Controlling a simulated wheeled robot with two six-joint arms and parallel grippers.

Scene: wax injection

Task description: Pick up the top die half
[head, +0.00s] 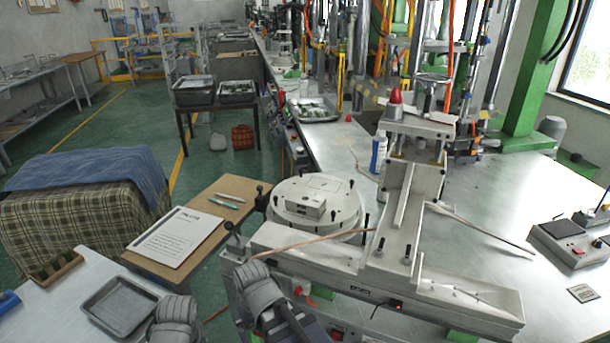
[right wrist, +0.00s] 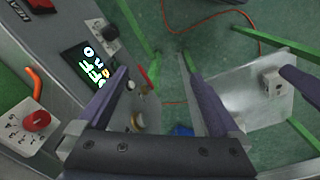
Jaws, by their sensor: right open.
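A small pale metal block (head: 305,203), which looks like the die, sits on the round white plate (head: 345,219) near the middle of the head view. Whether its top half is separate cannot be made out. My right gripper (right wrist: 156,78) is open and empty in the right wrist view, its two purple fingers spread apart over the floor beside a machine panel. The block does not show in the right wrist view. Grey parts of my arms show at the bottom of the head view, but no left fingertips are visible.
A white machine frame (head: 460,300) with a red-topped post stands right of the plate. A wooden board (head: 232,188) with a paper sheet (head: 178,237) and pens lies to the left. A grey tray (head: 118,305) sits at lower left. A panel with a green-lit display (right wrist: 90,68) is beside my right gripper.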

